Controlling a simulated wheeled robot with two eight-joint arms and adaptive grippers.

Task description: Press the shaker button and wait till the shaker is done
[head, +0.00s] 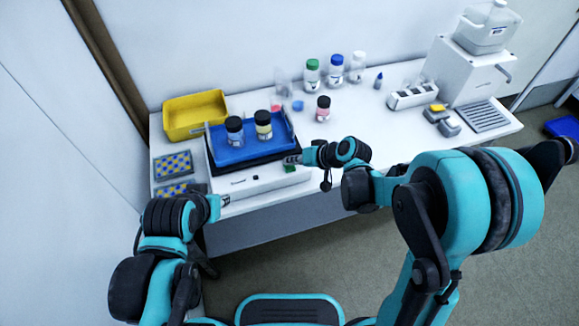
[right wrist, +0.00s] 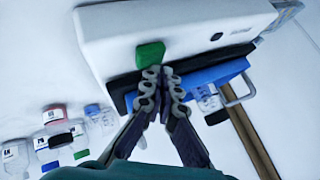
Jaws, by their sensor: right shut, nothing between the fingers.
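The shaker (head: 262,184) is a white box with a blue tray (head: 232,155) on top. Two dark-lidded jars, a clear one (head: 235,131) and a yellowish one (head: 263,125), stand in the tray. A green button (head: 290,168) sits at the right end of the shaker's front; in the right wrist view it shows as a green block (right wrist: 150,53). My right gripper (head: 291,160) is shut and empty, its tips (right wrist: 160,72) right beside the button; I cannot tell if they touch. My left gripper (head: 225,200) is by the shaker's front left, its finger state unclear.
A yellow bin (head: 195,113) stands behind the shaker, and chequered racks (head: 173,166) lie to its left. Several bottles, including a green-capped one (head: 312,75), stand at the back. A white machine (head: 465,70) stands at the right.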

